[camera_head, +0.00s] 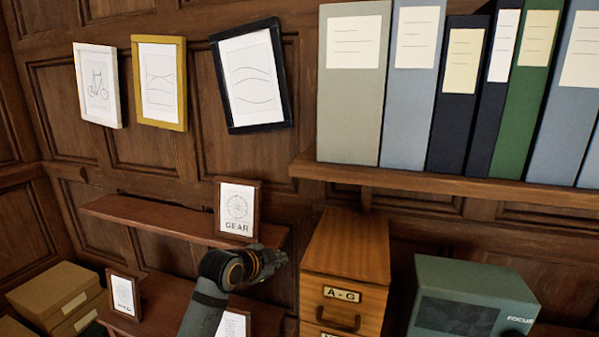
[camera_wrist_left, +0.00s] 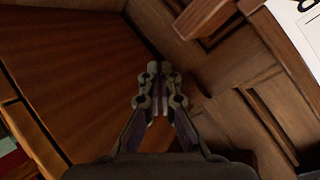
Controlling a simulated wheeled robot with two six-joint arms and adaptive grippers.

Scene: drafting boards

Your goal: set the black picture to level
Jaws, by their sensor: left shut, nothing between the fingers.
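The black picture (camera_head: 253,75) is a black frame around a white sheet with curved lines. It hangs on the panelled wall, right of the yellow picture, in the head view. It is tilted counterclockwise: its right side sits higher than its left and its top leans left. My left gripper (camera_head: 280,259) is well below it, in front of the wall near the filing cabinet, and touches nothing that I can see. In the left wrist view its fingers (camera_wrist_left: 160,78) are together and empty. The black picture does not show there. My right gripper is not in view.
A yellow picture (camera_head: 159,82) and a white picture (camera_head: 98,84) hang to the left. A binder shelf (camera_head: 440,184) juts out at right. A framed GEAR card (camera_head: 237,208) stands on a lower shelf (camera_head: 150,217). The wooden cabinet (camera_head: 345,250) stands beside my left gripper.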

